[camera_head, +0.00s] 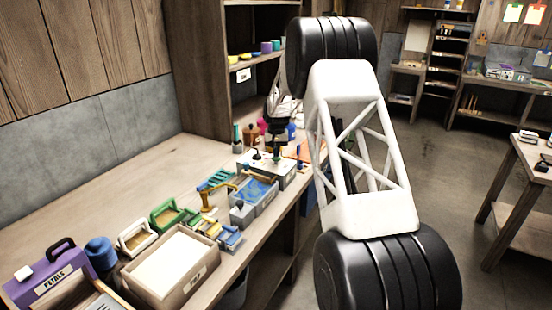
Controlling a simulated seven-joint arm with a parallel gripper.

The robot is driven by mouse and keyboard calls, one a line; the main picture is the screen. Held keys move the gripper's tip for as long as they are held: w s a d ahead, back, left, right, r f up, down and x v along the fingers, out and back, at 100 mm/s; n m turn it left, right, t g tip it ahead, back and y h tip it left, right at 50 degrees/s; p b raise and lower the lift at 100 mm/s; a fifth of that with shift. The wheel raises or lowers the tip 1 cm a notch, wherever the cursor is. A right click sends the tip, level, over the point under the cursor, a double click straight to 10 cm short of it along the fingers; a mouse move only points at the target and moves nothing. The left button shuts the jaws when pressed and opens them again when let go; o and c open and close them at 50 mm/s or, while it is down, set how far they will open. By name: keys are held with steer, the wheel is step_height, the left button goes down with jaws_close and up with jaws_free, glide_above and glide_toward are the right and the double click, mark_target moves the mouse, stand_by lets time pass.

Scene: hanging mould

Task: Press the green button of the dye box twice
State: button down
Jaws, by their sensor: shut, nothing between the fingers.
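A pale box (284,178) with small dark parts on top stands toward the far end of the workbench; it looks like the dye box. My gripper (276,153), small and dark in this view, points down just over the top of this box. Its fingers are shut with nothing held. I cannot tell whether the fingertips touch the box. The green button cannot be made out; it is too small or hidden by my gripper. My own white and black arm links cover the area to the right of the box.
Nearer on the workbench (75,210) are a blue-filled tray (262,189), small coloured frames, a tan box (170,264) and a purple petals box (50,280). Coloured pots and bottles stand behind the pale box. The bench's wall side is clear.

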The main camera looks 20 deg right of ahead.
steer(key=shift+f, duration=0.95)
steer(key=shift+r, duration=1.15)
steer(key=shift+r, duration=3.05)
steer(key=shift+s, duration=0.1)
